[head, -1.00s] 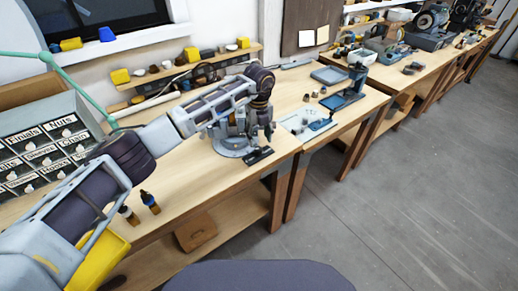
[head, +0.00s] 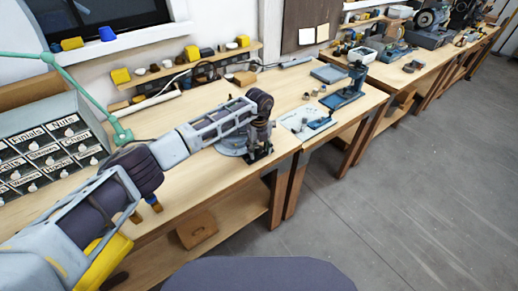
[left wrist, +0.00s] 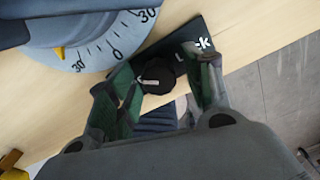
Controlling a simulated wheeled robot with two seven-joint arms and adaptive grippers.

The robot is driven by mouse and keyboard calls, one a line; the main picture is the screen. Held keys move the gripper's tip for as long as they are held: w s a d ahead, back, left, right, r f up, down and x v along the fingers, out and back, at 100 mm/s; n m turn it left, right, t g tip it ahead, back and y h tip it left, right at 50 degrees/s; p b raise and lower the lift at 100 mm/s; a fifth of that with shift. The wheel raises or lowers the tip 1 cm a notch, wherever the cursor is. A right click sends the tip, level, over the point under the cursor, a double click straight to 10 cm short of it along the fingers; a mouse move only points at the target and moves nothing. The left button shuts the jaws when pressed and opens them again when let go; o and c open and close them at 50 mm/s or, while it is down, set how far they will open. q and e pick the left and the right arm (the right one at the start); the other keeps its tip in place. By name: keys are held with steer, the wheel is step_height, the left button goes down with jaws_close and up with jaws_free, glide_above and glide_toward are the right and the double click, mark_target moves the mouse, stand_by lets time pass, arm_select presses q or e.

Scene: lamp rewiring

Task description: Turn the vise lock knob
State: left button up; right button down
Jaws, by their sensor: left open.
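The lock knob (left wrist: 158,77) is round and black with a white pointer mark. It sits on a black plate (left wrist: 203,45) with white lettering, partly hidden, at the front of the vise. My left gripper (left wrist: 163,84) is open, with one green-padded finger on each side of the knob; I cannot tell whether either touches it. In the head view my left gripper (head: 258,152) is low at the vise's front edge and hides the knob. The vise's round grey base (left wrist: 92,45) has a dial marked 30, 0, 30 and a yellow pointer. My right gripper is not in view.
The wooden bench (head: 190,190) is mostly clear in front of the vise. A drawer cabinet (head: 50,150) and a green lamp arm (head: 85,95) stand at left. A blue press (head: 350,88) and a tray (head: 330,74) are on the bench beyond.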

arm_select(q)
steer(key=c, duration=1)
